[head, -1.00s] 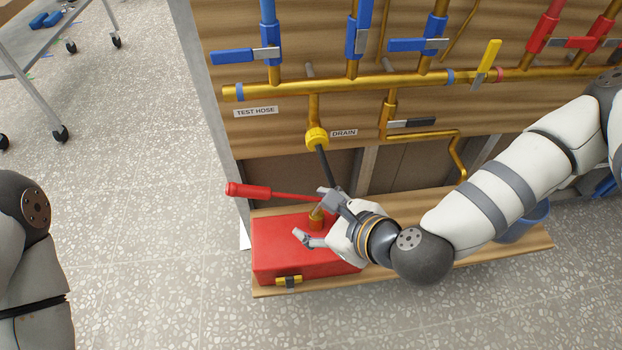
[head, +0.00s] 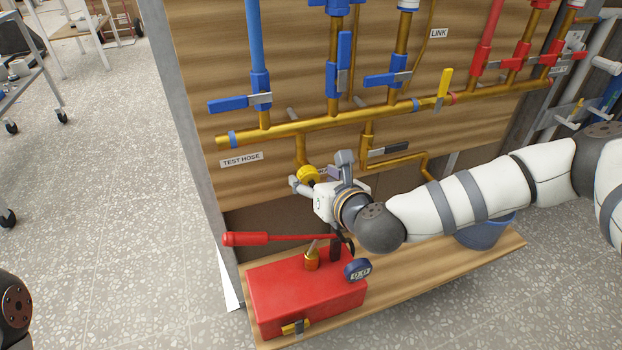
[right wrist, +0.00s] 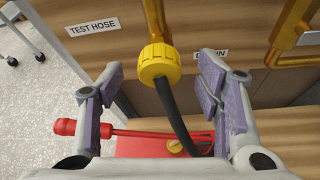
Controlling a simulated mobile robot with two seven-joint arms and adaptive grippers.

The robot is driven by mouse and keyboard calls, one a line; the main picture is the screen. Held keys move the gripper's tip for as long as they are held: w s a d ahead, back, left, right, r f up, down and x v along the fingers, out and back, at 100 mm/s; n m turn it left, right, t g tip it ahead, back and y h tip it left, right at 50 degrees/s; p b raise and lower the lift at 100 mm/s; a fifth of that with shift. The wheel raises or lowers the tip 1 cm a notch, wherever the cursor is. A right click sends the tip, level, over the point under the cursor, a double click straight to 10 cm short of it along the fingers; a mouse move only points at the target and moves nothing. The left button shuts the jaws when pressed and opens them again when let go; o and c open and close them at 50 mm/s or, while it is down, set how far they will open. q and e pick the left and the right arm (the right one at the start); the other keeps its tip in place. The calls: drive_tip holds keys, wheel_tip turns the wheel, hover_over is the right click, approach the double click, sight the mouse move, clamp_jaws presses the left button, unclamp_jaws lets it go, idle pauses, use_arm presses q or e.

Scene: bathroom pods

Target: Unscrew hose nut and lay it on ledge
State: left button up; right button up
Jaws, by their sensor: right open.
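My right gripper (head: 320,172) is open at the nut in the head view. In the right wrist view its two fingers (right wrist: 160,88) stand wide to the left and right of the nut and hose, apart from both. The wooden ledge (head: 440,272) runs below the panel. My left gripper is out of view.
A red pump box (head: 300,290) with a red handle (head: 245,239) and a dark gauge (head: 357,270) stands on the ledge's left part. A blue bucket (head: 485,233) stands farther right. Bare ledge lies between them. Blue, red and yellow valve levers line the manifold above.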

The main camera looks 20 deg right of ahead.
sight(310, 178)
drive_tip(key=x, duration=0.3)
drive_tip(key=shift+w+f, duration=0.1)
drive_tip(key=shift+w, duration=0.05)
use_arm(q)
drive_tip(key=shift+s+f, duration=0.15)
use_arm(e)
drive_tip(key=c, duration=1.2)
drive_tip(key=shift+a+r+n, duration=0.15)
drive_tip(key=shift+r+n, duration=0.05)
drive_tip(key=shift+n, duration=0.1)
drive_tip(key=shift+c, duration=0.2)
drive_tip(key=shift+n+h+p, duration=0.6)
drive_tip(key=shift+n+h, duration=0.1)
drive_tip(key=shift+n, duration=0.1)
drive_tip(key=shift+f, duration=0.2)
drive_tip(key=shift+s, duration=0.45)
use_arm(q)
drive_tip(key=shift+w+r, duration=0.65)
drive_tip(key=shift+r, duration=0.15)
use_arm(e)
drive_tip(key=o, duration=0.3)
